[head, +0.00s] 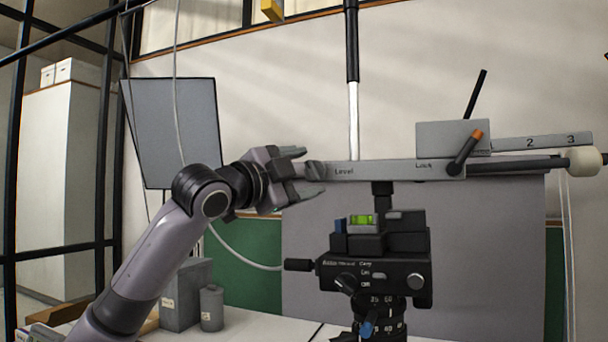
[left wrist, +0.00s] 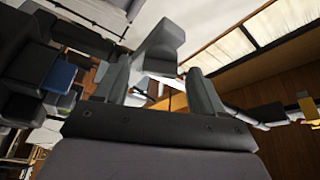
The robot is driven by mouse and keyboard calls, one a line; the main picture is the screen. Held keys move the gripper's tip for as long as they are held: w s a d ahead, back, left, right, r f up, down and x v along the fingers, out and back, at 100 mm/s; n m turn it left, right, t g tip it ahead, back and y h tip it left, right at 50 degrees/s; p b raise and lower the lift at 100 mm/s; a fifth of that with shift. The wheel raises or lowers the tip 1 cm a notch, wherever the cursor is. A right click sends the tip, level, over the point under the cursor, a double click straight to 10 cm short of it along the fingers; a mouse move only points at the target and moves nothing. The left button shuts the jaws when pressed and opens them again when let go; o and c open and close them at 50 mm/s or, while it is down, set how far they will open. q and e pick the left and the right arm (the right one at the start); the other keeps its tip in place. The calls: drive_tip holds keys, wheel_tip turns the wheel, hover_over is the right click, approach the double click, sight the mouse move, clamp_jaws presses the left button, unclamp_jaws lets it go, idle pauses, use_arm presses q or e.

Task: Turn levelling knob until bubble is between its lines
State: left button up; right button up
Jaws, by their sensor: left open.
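The levelling knob (head: 316,170) is a grey knob at the left end of a long grey bar (head: 385,169) marked "Level" and "Lock". My left gripper (head: 304,172) is open at this end, one finger above and one below; contact with the knob cannot be told. In the left wrist view my left gripper (left wrist: 162,88) has its fingers apart, with a grey knob-like part (left wrist: 160,48) just beyond them. The bubble level (head: 361,219) is a bright green vial on the black tripod head (head: 385,272); the bubble's place between its lines is too small to tell. My right gripper is not in view.
An orange-tipped lever (head: 467,152) and grey box (head: 452,137) sit on the bar's right part. A black handle (head: 299,265) sticks out left from the head, below my left gripper. Grey boxes (head: 187,295) stand on the white table. Black frame bars rise at far left.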

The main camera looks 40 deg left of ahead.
use_arm(q)
drive_tip(key=b+v, duration=0.2)
drive_tip(key=v, duration=0.4)
drive_tip(key=shift+s, duration=0.3)
drive_tip(key=shift+f, duration=0.1)
idle(0.4)
